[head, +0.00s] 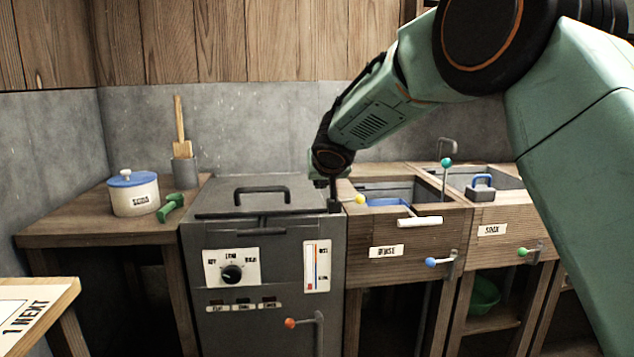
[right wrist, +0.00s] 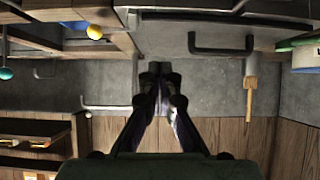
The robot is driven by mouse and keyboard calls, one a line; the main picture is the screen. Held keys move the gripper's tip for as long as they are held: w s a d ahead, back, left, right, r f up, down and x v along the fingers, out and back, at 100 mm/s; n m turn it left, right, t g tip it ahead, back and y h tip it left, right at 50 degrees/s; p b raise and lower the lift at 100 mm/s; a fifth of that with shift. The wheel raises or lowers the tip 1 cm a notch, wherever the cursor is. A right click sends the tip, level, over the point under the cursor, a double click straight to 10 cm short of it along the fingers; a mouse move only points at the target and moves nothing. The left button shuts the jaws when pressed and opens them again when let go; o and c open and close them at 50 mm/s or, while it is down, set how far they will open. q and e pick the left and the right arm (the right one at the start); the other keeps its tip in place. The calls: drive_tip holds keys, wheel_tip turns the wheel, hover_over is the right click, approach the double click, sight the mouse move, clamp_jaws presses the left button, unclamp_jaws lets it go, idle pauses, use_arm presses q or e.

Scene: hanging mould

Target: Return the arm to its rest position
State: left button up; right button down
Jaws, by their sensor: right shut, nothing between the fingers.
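My right arm comes in from the right of the head view and reaches across to the grey machine (head: 265,270). My right gripper (head: 333,203) points down near the right edge of the machine's lid; whether it touches is hard to tell. In the right wrist view its dark fingertips (right wrist: 160,70) are together with nothing between them. The lid is closed, and its black handle (head: 262,190) is left of the gripper; it also shows in the right wrist view (right wrist: 220,50). My left gripper is in neither view.
A wooden counter on the left holds a white pot with a blue lid (head: 134,194), a green-handled tool (head: 171,208) and a cup with a brush (head: 183,170). Right of the machine are sinks with a yellow knob (head: 360,199), a blue lever (head: 431,262) and a tall teal-knobbed lever (head: 446,163).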

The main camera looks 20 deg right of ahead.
drive_tip(key=s+a+f+n+y, duration=0.45)
drive_tip(key=a+f, duration=0.35)
drive_tip(key=f, duration=0.3)
drive_tip(key=s+a+f+g+p, duration=0.2)
drive_tip(key=s+a+f+g, duration=0.1)
drive_tip(key=s+f, duration=1)
drive_tip(key=s+d+f+g+p, duration=0.1)
drive_tip(key=s+f, duration=0.3)
drive_tip(key=s, duration=0.8)
drive_tip(key=s+f+m+g+h+p, duration=0.1)
drive_tip(key=s+f+g, duration=0.3)
drive_tip(key=s, duration=0.8)
drive_tip(key=s+d+f+g+p, duration=0.1)
drive_tip(key=s+f, duration=0.5)
drive_tip(key=s, duration=0.6)
drive_tip(key=shift+d+m+g+p, duration=0.35)
drive_tip(key=shift+g+p, duration=0.15)
drive_tip(key=shift+g, duration=0.3)
drive_tip(key=shift+h, duration=0.25)
